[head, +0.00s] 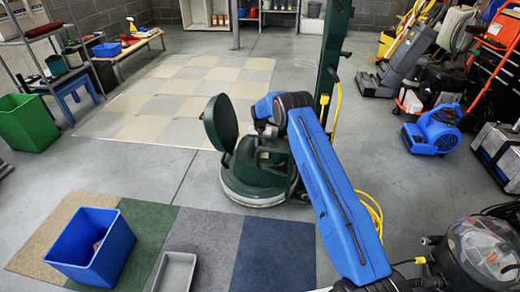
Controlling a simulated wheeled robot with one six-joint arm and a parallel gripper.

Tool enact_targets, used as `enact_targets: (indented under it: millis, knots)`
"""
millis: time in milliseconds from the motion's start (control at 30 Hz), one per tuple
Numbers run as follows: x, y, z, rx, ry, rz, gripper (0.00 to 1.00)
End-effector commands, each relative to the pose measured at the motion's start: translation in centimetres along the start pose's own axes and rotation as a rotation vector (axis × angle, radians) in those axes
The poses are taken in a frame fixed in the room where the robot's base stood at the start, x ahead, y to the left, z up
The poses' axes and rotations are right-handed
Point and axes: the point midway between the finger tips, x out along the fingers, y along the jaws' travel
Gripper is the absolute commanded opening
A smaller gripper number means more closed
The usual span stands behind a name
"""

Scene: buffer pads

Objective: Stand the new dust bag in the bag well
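A dark green floor machine (243,172) with a pale round base stands mid-floor. Its round green lid (220,122) is tilted up at the left. A tall green column (334,50) rises behind the machine. My blue arm reaches in from the lower right, and its dark end is over the machine's top. My gripper (265,135) points down there, small and dark against the machine. I cannot tell whether it is open or holds anything. The bag well's opening is not clearly visible at the machine's top. I cannot make out a new dust bag.
A blue bin (113,252) with a small reddish thing inside and a grey tray (178,262) are on coloured carpet pads at the front left. A yellow cord (373,212) lies right of the machine. A blue blower (434,132) stands at right. Grey floor around the machine's left is clear.

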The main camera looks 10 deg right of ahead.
Motion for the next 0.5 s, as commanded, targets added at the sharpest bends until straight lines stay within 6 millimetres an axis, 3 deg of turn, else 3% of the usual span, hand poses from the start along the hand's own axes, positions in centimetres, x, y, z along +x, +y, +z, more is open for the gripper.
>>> enact_targets:
  millis: [333, 500]
  knots:
    - [-0.3, 0.0, 0.0, 0.000, 0.001, 0.000, 0.19]
    - [-1.9, 0.0, -0.1, 0.000, 0.003, -0.001, 0.19]
